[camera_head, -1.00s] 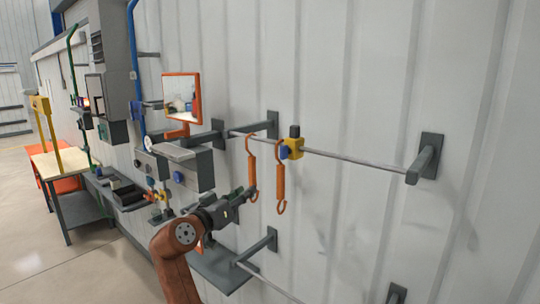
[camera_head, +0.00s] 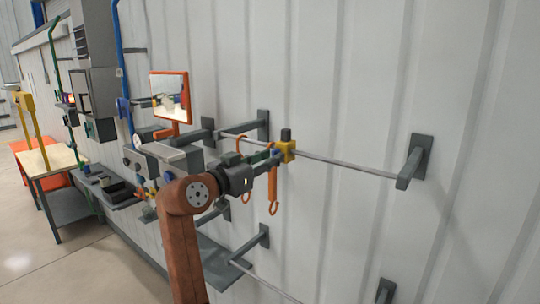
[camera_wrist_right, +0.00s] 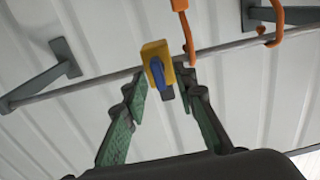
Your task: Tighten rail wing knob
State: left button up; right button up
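The yellow clamp block (camera_head: 289,148) sits on the upper rail (camera_head: 340,165), with a dark stub on top. Its blue wing knob (camera_wrist_right: 157,74) faces my right gripper in the wrist view. My right gripper (camera_head: 272,157) reaches up to the clamp. In the wrist view, its green-padded fingers (camera_wrist_right: 162,88) are open, with one tip on each side of the knob; contact is not clear. In the head view, the gripper mostly hides the knob. My left gripper is in neither view.
Two orange hooks hang on the rail beside the clamp; one (camera_head: 273,190) is just below my gripper. Grey brackets (camera_head: 412,162) hold the rail off the wall. An orange-framed mirror (camera_head: 170,97) and grey boxes (camera_head: 160,160) stand left.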

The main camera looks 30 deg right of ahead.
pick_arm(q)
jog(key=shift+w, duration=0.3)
pick_arm(e)
jog(key=shift+d, duration=0.1)
grip_shut()
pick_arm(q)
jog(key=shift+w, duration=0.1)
pick_arm(e)
jog(key=shift+m, duration=0.3)
pick_arm(q)
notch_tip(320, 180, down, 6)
jog(key=b, duration=0.6)
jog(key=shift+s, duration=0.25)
pick_arm(e)
jog(key=m, duration=2.1)
jog(key=shift+s+f+m, duration=0.15)
jog(key=shift+f+m, duration=0.15)
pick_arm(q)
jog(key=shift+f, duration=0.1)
pick_arm(e)
jog(key=shift+d, duration=0.1)
